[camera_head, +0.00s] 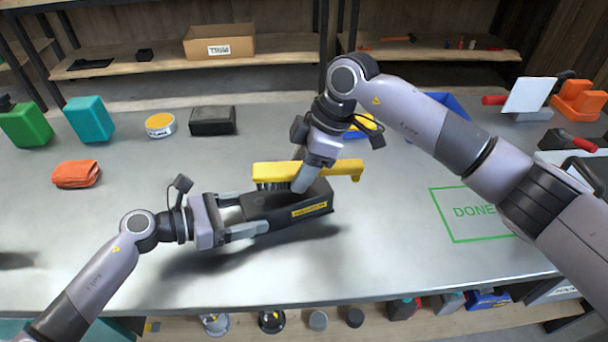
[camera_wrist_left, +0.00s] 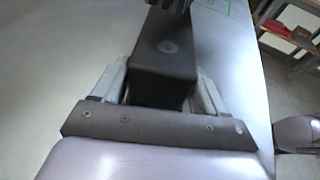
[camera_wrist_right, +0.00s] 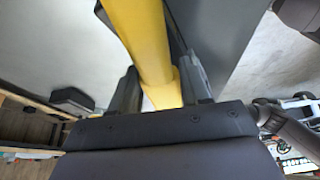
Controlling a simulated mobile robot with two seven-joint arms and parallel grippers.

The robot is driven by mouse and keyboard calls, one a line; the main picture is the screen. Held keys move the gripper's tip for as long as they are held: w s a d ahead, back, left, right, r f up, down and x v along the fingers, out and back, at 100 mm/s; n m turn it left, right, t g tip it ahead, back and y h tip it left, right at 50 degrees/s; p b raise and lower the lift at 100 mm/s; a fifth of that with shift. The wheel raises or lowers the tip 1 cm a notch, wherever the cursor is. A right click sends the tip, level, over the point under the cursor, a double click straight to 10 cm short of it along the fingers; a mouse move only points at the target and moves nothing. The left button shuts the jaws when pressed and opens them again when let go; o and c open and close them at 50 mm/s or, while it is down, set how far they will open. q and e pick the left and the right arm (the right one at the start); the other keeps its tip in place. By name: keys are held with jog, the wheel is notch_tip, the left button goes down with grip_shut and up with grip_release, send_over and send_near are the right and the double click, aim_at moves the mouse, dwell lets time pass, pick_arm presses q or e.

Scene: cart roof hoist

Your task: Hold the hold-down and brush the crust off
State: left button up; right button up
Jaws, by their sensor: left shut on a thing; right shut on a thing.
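The hold-down is a black block with a yellow label (camera_head: 310,210); it also shows in the left wrist view (camera_wrist_left: 165,60). My left gripper (camera_head: 243,215) is shut on its left end, one finger on each side. A yellow brush (camera_head: 340,168) with dark bristles lies across the top of the block. My right gripper (camera_head: 303,180) is shut on the brush's yellow body, which fills the right wrist view (camera_wrist_right: 145,45) between the fingers. The bristles are at the block's top near its left part. I cannot make out any crust; the brush and gripper hide part of the top.
A green DONE outline (camera_head: 470,213) is on the bench at right, bare inside. An orange cloth (camera_head: 76,174), a round yellow tin (camera_head: 160,125) and a black box (camera_head: 212,121) stand at left. A blue bin (camera_head: 445,103) is behind my right arm. The bench front is clear.

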jog(key=shift+r, duration=2.45)
pick_arm(q)
jog(key=o, duration=1.1)
jog(key=shift+c, duration=0.2)
jog(key=shift+r+p+v, duration=0.1)
jog(key=shift+p+v, duration=0.1)
jog(key=shift+v, duration=0.7)
jog(key=shift+r+p+v, duration=0.15)
jog(key=shift+v, duration=0.8)
pick_arm(e)
jog(key=shift+r, duration=0.3)
pick_arm(q)
jog(key=shift+r+v, duration=0.15)
jog(key=shift+v, duration=1)
jog(key=shift+r+v, duration=0.2)
jog(key=shift+v, duration=0.9)
pick_arm(e)
jog(key=shift+r, duration=0.1)
pick_arm(q)
jog(key=v, duration=1.2)
jog(key=shift+s+d, duration=0.1)
